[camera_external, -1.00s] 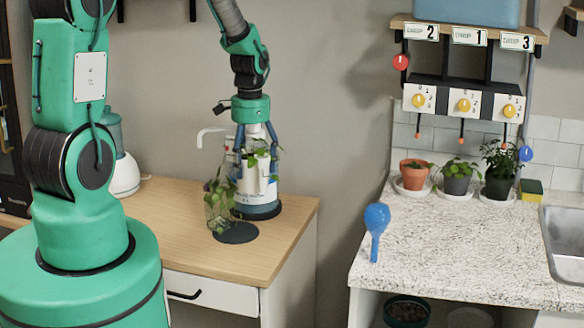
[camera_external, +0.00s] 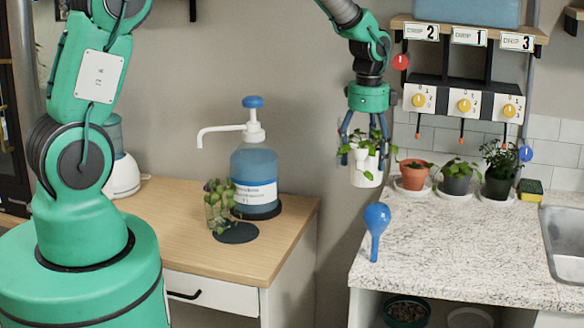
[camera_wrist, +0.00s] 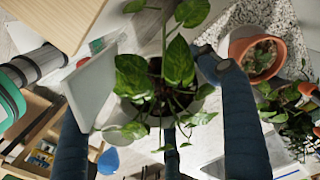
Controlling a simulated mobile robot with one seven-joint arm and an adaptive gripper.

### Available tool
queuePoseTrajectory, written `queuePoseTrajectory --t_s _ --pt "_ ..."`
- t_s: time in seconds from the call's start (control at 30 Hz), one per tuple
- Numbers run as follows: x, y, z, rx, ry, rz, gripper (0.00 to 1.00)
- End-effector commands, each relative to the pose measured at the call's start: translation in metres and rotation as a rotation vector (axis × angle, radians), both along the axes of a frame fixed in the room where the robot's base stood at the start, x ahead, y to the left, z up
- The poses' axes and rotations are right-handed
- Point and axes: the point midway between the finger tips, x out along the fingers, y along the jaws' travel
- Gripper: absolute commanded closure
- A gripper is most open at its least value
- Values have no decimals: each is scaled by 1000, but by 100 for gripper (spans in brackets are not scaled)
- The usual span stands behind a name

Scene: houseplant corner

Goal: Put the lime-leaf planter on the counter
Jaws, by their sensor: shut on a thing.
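The lime-leaf planter (camera_external: 366,177) is a whitish pot with trailing green leaves. My gripper (camera_external: 368,150) is shut on it, pointing down, and holds it upright in the air by the counter's back left corner. In the wrist view the planter's leaves (camera_wrist: 178,65) fill the middle between my fingers (camera_wrist: 160,95) and hide most of the pot. The counter (camera_external: 440,250) is pale speckled stone at the right of the outside view. I cannot tell exactly how far the planter is above or beside its edge.
A terracotta pot (camera_external: 414,178), a grey pot (camera_external: 457,183) and a black pot (camera_external: 497,186) line the counter's back on saucers. A sink (camera_external: 568,240) lies right. The counter's middle is clear.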

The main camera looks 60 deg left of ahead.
Motion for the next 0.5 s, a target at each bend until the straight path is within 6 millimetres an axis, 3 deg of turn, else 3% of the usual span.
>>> queuePoseTrajectory --t_s 0.2,0.5 --pt "39 -72 14 1 -2 -210 73" --pt "76 -172 30 1 -2 -484 73"
